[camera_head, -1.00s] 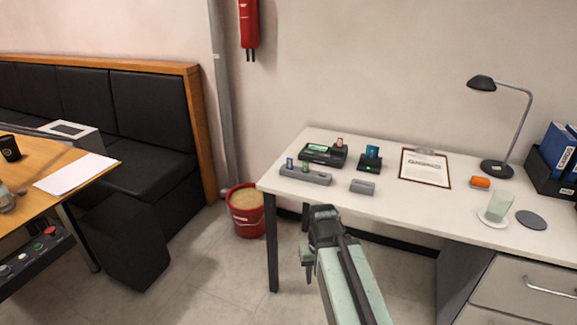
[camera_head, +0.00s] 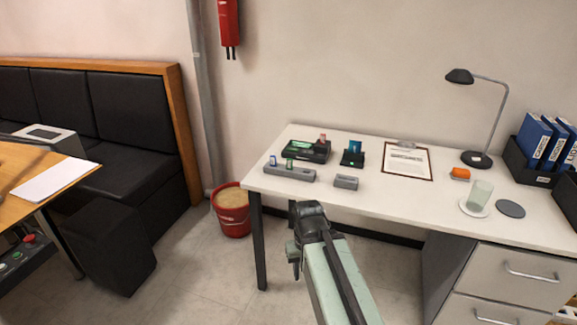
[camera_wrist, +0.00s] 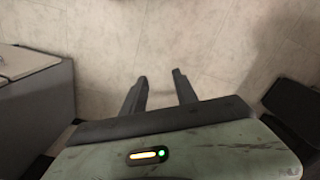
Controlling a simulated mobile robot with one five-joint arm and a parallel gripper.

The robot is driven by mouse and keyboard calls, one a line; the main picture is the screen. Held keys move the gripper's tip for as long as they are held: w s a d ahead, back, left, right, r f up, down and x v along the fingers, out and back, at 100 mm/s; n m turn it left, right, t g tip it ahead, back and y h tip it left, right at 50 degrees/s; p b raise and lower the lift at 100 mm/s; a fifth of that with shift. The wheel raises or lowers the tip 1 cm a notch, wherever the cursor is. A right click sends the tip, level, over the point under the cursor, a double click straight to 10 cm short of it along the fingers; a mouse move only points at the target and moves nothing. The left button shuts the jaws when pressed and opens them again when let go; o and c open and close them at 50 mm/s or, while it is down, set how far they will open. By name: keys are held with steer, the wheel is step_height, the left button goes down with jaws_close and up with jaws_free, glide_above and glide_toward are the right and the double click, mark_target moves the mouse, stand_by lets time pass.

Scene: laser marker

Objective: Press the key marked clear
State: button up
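A dark device with a lit green display (camera_head: 307,150) stands at the left rear of the white desk (camera_head: 380,196). It has a red piece upright in its top. Its keys are too small to read, and I cannot make out a key marked clear. My gripper (camera_head: 308,212) is in front of the desk's near left part, over the floor in the head view, apart from the device. In the wrist view my gripper (camera_wrist: 160,76) has two dark fingers apart with only floor tiles between them.
Near the device are a grey holder (camera_head: 290,173), a small grey block (camera_head: 346,182), a dark stand with a blue card (camera_head: 354,152) and a clipboard (camera_head: 407,162). A lamp (camera_head: 483,159) and a glass (camera_head: 480,193) are to the right. A red bucket (camera_head: 231,210) stands left of the desk.

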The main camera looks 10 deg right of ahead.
jaws_close()
stand_by(1.5)
